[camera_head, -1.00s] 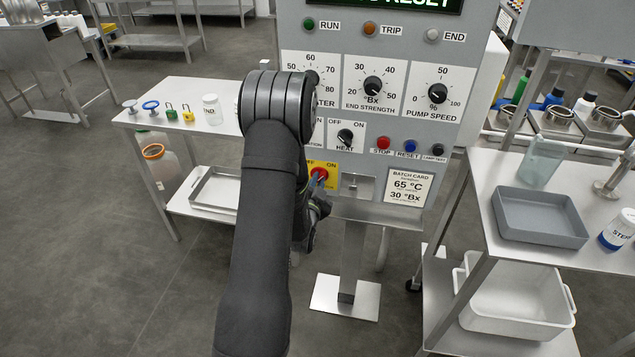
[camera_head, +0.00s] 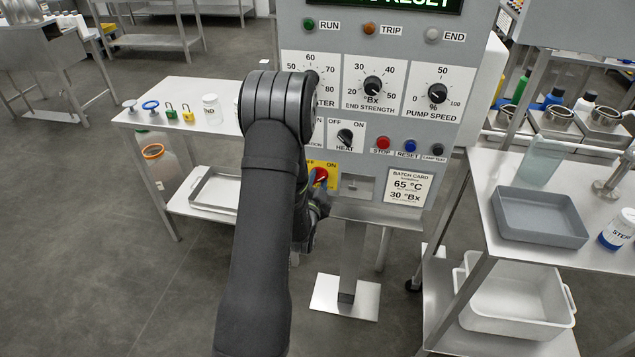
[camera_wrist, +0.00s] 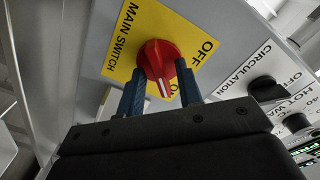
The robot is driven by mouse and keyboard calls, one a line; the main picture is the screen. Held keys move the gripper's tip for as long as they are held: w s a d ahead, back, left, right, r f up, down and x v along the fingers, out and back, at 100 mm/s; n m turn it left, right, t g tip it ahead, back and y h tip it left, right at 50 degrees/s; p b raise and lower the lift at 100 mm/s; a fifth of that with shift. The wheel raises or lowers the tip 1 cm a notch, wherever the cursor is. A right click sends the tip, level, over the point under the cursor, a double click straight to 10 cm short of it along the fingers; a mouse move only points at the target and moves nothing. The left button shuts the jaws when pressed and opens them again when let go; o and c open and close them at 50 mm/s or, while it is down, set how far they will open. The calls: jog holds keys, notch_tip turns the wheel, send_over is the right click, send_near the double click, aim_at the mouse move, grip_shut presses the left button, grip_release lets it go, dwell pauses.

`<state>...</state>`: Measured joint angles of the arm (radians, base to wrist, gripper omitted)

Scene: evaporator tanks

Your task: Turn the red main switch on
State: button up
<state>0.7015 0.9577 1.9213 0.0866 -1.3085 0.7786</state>
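The red main switch knob (camera_head: 320,174) sits on a yellow plate (camera_head: 333,178) low on the grey control panel, partly hidden by my arm in the head view. In the wrist view, the red knob (camera_wrist: 160,62) shows on its yellow plate (camera_wrist: 125,40), with the words MAIN SWITCH and OFF readable. A white mark on the knob points down in that view, between the fingers. My gripper (camera_wrist: 160,75) has its two blue fingers apart, one on each side of the knob's grip. Small gaps seem to show; firm contact cannot be made out. My gripper is mostly hidden in the head view.
Above are the HEAT knob (camera_head: 345,137) and the red STOP button (camera_head: 383,143). The CIRCULATION knob (camera_wrist: 268,88) is close on the right in the wrist view. A side table with a grey tray (camera_head: 540,217) stands right; a table with padlocks (camera_head: 187,113) stands left.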

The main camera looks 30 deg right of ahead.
jog(key=v, duration=1.7)
jog(key=shift+a, duration=0.2)
jog(key=shift+s+r, duration=0.1)
jog(key=x, duration=1.7)
jog(key=shift+d, duration=0.25)
jog(key=shift+a, duration=0.1)
